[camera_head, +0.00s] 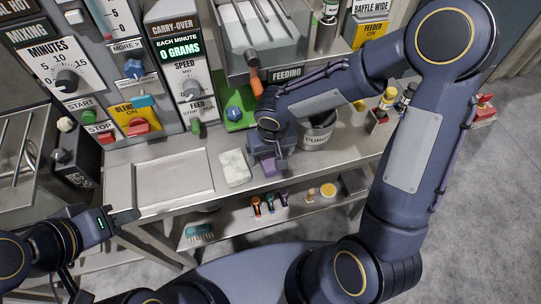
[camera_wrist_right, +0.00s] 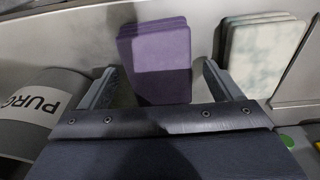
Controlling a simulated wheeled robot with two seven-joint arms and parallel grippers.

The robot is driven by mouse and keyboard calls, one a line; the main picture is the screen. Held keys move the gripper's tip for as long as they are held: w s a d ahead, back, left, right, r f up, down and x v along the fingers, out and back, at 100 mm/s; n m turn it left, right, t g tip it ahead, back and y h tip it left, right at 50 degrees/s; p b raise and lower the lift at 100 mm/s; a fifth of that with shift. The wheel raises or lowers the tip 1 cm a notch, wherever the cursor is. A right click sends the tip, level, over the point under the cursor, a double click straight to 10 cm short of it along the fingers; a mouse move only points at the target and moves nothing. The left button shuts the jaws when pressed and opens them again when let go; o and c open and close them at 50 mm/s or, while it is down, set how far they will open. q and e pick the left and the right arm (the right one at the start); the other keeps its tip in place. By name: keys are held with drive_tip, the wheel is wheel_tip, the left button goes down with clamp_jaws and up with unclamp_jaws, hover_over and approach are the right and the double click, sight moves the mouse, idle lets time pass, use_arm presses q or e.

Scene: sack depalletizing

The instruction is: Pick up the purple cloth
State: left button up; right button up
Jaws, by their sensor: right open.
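The purple cloth (camera_wrist_right: 158,50) is a folded stack lying on the metal table, seen between the two spread fingers of my right gripper (camera_wrist_right: 157,84) in the right wrist view. Both fingers stand apart from it, one on each side. In the head view, the cloth (camera_head: 275,169) is mostly hidden under my right gripper (camera_head: 268,158), which is over the table. My left gripper (camera_head: 123,217) is at the lower left, off the front edge of the table, with its jaw opening unclear.
A white-green folded cloth stack (camera_head: 235,168) lies left of the purple one. The grey PURGE bucket (camera_head: 317,134) stands to its right. A shallow tray (camera_head: 174,178) is further left. The control panel (camera_head: 180,65) rises behind. Small tools lie on the lower shelf (camera_head: 229,220).

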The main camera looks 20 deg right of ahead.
sight(270, 156)
drive_tip(key=c, duration=1.1)
drive_tip(key=shift+r, duration=0.1)
drive_tip(key=shift+r, duration=0.6)
wheel_tip(270, 156, up, 2)
drive_tip(key=shift+a+r, duration=0.15)
drive_tip(key=s+a+r, duration=0.2)
drive_tip(key=a+r, duration=0.1)
drive_tip(key=s+a+r+b, duration=0.1)
drive_tip(key=s+a+r, duration=0.2)
drive_tip(key=a, duration=0.1)
drive_tip(key=s+a+r+b, duration=0.1)
drive_tip(key=s+a+r, duration=0.2)
drive_tip(key=a, duration=0.1)
drive_tip(key=shift+a+r, duration=0.15)
drive_tip(key=shift+r, duration=0.05)
